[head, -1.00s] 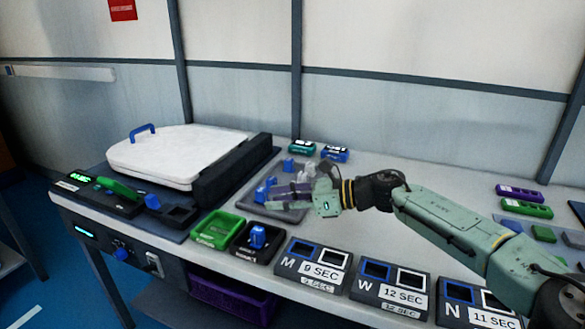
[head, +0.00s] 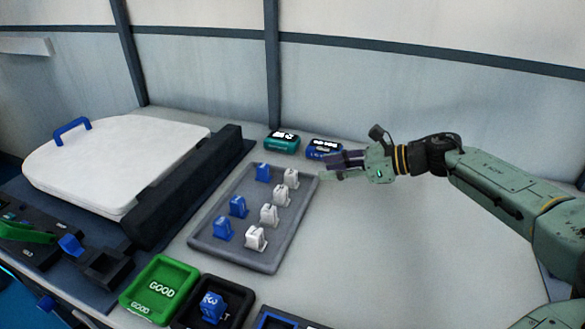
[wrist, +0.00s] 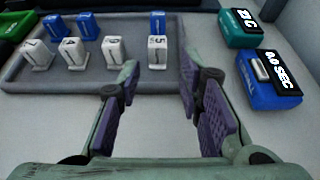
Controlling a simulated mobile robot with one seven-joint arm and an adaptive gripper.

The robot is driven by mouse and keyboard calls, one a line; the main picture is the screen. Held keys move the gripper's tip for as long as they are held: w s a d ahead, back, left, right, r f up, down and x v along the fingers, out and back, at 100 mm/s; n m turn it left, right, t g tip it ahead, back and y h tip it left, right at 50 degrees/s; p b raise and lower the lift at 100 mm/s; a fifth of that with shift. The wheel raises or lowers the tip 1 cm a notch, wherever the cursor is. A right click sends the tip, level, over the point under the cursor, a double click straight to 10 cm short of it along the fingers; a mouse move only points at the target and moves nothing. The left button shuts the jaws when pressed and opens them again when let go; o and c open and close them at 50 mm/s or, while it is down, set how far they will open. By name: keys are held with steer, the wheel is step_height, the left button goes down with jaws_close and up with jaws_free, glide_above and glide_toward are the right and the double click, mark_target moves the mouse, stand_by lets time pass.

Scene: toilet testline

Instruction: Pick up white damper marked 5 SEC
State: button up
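The white damper marked 5 (wrist: 157,52) stands upright in the right end of the grey tray (wrist: 185,40), with a blue damper (wrist: 157,22) just behind it. In the head view this white damper (head: 290,178) is the one nearest the back, though its marking is too small to read there. My gripper (head: 335,165) is just right of the tray, near that damper and apart from it. In the wrist view my gripper (wrist: 160,92) is open and empty, its purple-padded fingers spread short of the damper, which shows beyond the gap between them.
Several other white and blue dampers stand in the tray. A teal device (head: 282,141) and a blue timer (head: 325,148) sit behind it. A green GOOD bin (head: 158,290) and a dark bin with a blue damper (head: 211,306) are in front. The table right of the tray is clear.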

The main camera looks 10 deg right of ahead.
mark_target(296, 173)
steer(key=x, duration=0.2)
steer(key=p+x, duration=0.1)
steer(key=x, duration=0.1)
steer(key=shift+s+a+r, duration=0.1)
steer(key=shift+a+r, duration=0.1)
steer(key=shift+r, duration=0.05)
steer(key=p+x, duration=0.2)
steer(key=x, duration=0.3)
steer(key=shift+a+f+p, duration=0.2)
steer(key=shift+a+p, duration=0.05)
steer(key=shift+p, duration=0.1)
steer(key=shift+w+a+f, duration=0.25)
steer(key=shift+w+f, duration=0.05)
steer(key=shift+w, duration=0.05)
jaws_close()
